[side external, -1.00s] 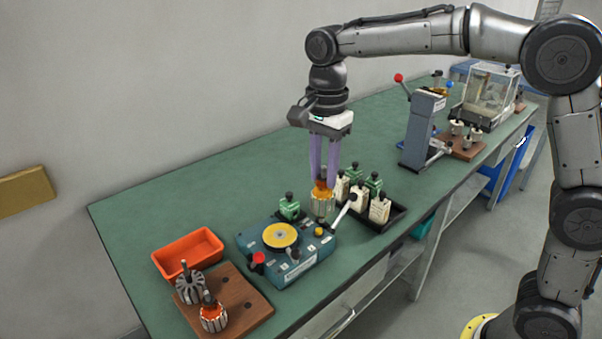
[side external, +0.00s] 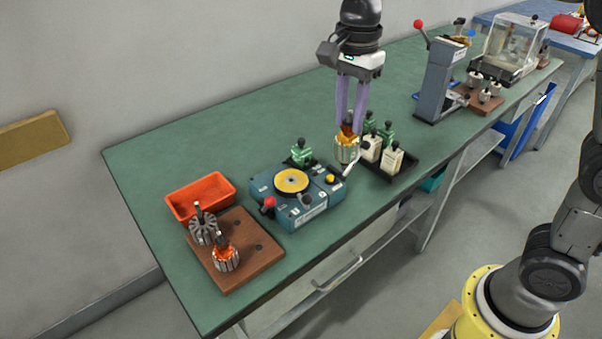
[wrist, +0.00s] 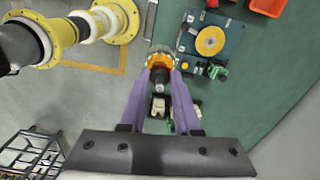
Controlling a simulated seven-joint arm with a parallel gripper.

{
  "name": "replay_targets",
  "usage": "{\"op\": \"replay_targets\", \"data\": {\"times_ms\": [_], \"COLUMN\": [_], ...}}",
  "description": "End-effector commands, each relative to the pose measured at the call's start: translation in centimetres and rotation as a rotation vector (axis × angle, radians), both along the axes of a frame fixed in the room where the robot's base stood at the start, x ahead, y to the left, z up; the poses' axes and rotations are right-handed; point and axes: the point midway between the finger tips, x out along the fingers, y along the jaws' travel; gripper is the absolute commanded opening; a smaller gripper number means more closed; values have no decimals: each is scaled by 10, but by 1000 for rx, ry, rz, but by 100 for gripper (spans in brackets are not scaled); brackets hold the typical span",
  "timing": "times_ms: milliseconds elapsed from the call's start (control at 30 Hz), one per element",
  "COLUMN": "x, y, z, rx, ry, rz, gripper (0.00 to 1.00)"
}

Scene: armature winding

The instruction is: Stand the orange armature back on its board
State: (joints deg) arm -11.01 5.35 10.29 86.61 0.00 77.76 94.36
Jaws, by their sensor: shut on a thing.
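My gripper (side external: 348,122) has its purple fingers shut on an armature (side external: 346,152) with an amber-orange top and pale ribbed body. It hangs upright near the winding machine's back right corner, and I cannot tell how far above the bench it is. In the wrist view the armature (wrist: 160,61) is between the fingertips (wrist: 163,72). The brown board (side external: 250,266) lies at the bench's near left end, apart from my gripper. On it stand a grey armature (side external: 202,229) and a red-orange-topped armature (side external: 225,258). Dark holes show in its right part.
The teal winding machine (side external: 318,206) with a yellow disc (side external: 291,181) lies between my gripper and the board. An orange bin (side external: 202,193) stands behind the board. A black tray (side external: 400,172) of green and white bottles is close right of my gripper. A grey press (side external: 437,85) stands farther right.

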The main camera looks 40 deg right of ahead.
Motion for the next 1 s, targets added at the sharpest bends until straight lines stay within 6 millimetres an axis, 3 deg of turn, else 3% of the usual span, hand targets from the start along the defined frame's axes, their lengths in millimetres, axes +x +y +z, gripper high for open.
{"op": "replay_targets", "data": {"times_ms": [133,233,400,500,733,1000], "x": [14,33,65,74,71,63], "y": [3,19,74,108,163,180], "z": [4,-4,-36,-58,-101,-118], "rx": [0,0,0,-1,0,1], "ry": [-4,0,2,2,0,-2], "rz": [-74,-114,-128,-109,-31,8], "gripper": [0,0,0,0,0,0]}}
